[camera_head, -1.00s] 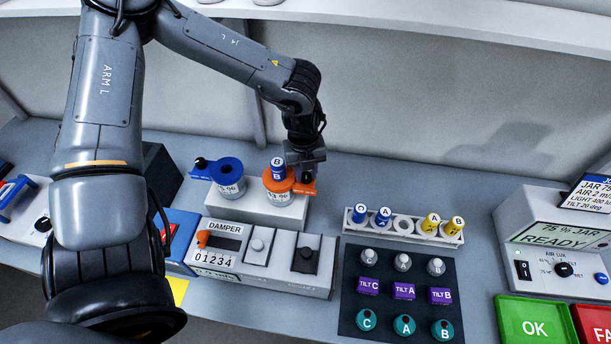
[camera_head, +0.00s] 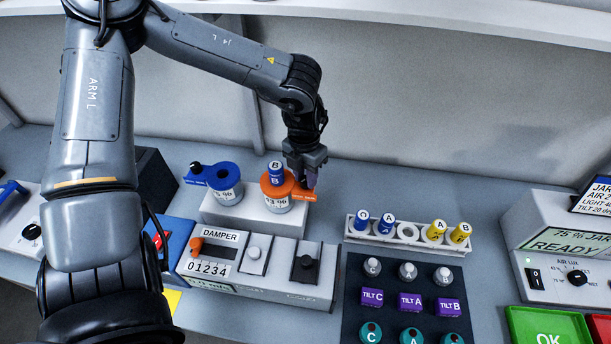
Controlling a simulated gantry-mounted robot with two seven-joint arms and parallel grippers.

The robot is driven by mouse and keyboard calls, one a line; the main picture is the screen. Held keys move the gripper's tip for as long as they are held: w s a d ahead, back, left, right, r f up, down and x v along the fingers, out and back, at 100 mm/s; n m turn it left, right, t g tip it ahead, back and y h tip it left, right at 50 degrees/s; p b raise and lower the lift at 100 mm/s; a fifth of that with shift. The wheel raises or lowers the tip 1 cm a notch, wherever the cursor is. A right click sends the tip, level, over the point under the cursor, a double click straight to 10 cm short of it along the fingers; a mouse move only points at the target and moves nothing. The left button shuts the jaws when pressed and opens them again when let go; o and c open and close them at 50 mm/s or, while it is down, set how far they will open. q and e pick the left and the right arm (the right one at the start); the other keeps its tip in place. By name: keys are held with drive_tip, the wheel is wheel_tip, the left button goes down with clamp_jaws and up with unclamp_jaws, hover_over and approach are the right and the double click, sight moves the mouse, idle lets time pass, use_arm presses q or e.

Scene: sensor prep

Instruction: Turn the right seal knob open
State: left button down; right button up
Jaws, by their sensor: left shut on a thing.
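The right jar (camera_head: 277,204) is white with an orange lid (camera_head: 267,187). It stands on a white block beside the left jar (camera_head: 226,195), which has a blue lid. The orange lid has an arm (camera_head: 301,195) reaching right, where my left gripper (camera_head: 308,184) is down. The gripper's fingers are shut on the right seal knob, which they mostly hide. How far the knob is turned cannot be seen. A blue cylinder marked B (camera_head: 275,174) stands upright on the orange lid. The left seal knob (camera_head: 196,168) shows dark on the blue lid's arm. My right gripper is not in view.
A damper panel (camera_head: 225,257) with an orange lever and switches lies in front of the jars. A rack (camera_head: 409,237) of blue and yellow cylinders stands to the right. A black mat (camera_head: 389,289) holds several small parts. A READY device (camera_head: 560,236) is at far right.

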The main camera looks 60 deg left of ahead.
sight(305, 177)
use_arm(q)
drive_tip(key=shift+m, duration=0.6)
drive_tip(key=c, duration=0.8)
unclamp_jaws()
drive_tip(key=r, duration=1)
drive_tip(key=shift+a+r+p, duration=0.2)
drive_tip(key=shift+r+p, duration=0.15)
drive_tip(key=shift+r, duration=0.05)
